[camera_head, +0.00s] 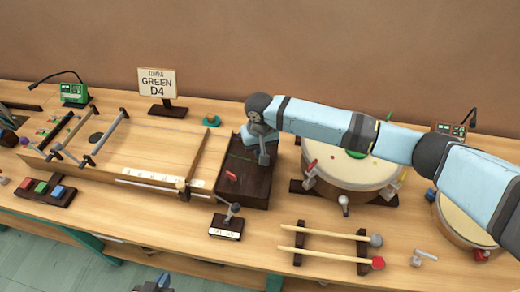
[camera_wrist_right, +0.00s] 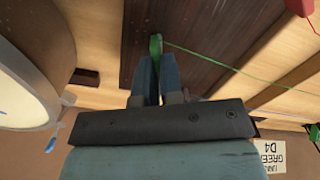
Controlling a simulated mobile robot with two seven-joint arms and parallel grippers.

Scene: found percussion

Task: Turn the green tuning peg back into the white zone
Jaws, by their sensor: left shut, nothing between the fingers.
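The green tuning peg (camera_wrist_right: 155,45) stands on the dark wooden block (camera_wrist_right: 110,22) in the right wrist view, with a green string running off to the right. My right gripper (camera_wrist_right: 156,62) is closed in on it, a finger on each side. In the head view my right gripper (camera_head: 264,157) is over the dark block (camera_head: 255,188) and hides the peg. I cannot make out the white zone. My left gripper (camera_head: 154,284) shows only partly at the bottom edge of the head view, shut and empty, away from the block.
A red peg (camera_head: 231,176) sits on the same block. A sign (camera_head: 157,83) reading GREEN D4 stands behind. A drum (camera_head: 345,178) is right of the block, with two mallets (camera_head: 330,234) in front. A small lever stand (camera_head: 227,226) stands in front of the block.

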